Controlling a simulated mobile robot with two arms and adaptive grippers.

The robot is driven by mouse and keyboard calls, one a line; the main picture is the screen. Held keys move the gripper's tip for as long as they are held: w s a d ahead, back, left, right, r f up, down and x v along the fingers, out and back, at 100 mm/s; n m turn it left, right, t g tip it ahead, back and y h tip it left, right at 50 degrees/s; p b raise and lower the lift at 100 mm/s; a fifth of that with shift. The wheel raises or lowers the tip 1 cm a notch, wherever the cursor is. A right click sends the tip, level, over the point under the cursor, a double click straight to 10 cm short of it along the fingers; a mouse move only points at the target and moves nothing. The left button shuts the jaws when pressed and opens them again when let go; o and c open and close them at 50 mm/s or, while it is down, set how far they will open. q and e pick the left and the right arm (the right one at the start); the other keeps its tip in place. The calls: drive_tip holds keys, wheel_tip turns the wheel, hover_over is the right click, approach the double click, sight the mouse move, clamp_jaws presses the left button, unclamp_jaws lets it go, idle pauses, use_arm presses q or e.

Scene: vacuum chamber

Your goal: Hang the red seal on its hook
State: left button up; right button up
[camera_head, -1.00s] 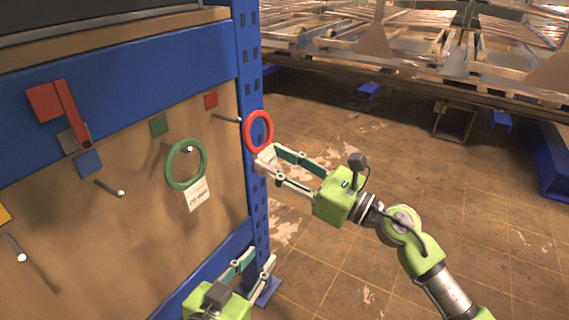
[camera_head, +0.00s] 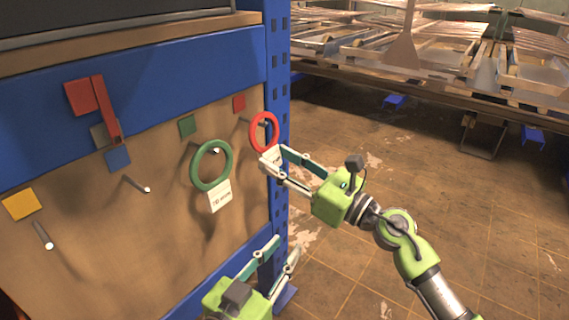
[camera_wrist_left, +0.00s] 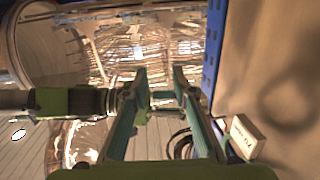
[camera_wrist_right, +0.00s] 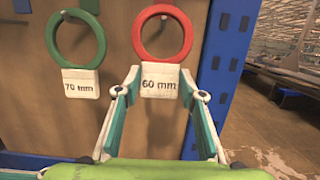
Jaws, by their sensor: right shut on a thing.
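The red seal (camera_head: 253,132) is an upright ring with a white tag, which reads 60 mm in the right wrist view (camera_wrist_right: 160,86). My right gripper (camera_head: 270,162) is shut on this tag, with the ring standing above the fingers. In the head view the ring is close to the board, and the hook (camera_head: 257,122) below the red square (camera_head: 239,103) overlaps the ring's opening. I cannot tell whether the hook's tip passes through. My left gripper (camera_head: 285,246) is open and empty, low beside the blue post.
A green seal (camera_head: 195,170) with a 70 mm tag hangs on the hook to the left. More bare hooks (camera_head: 137,184) stick out farther left. The blue post (camera_head: 277,100) edges the board just right of the red seal. Open floor (camera_head: 430,190) lies to the right.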

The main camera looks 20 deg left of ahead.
drive_tip(key=shift+w+a+f, duration=0.1)
drive_tip(key=shift+a+f, duration=0.1)
drive_tip(key=shift+a, duration=0.05)
use_arm(q)
drive_tip(key=shift+d+r+t+h+b, duration=0.2)
drive_tip(key=shift+r+t, duration=0.45)
drive_tip(key=shift+r, duration=0.65)
drive_tip(key=shift+d+r+t+h+b, duration=0.1)
drive_tip(key=shift+r+t+h+b, duration=0.2)
drive_tip(key=shift+r+t, duration=0.65)
use_arm(e)
drive_tip(key=shift+w+a+f, duration=0.1)
drive_tip(key=shift+a+f, duration=0.1)
drive_tip(key=shift+a, duration=0.05)
use_arm(q)
drive_tip(key=shift+r+g, duration=0.3)
drive_tip(key=shift+r, duration=0.05)
use_arm(e)
drive_tip(key=o, duration=1.2)
drive_tip(key=shift+c, duration=0.2)
use_arm(q)
drive_tip(key=shift+r, duration=0.15)
use_arm(e)
drive_tip(key=shift+d, duration=0.15)
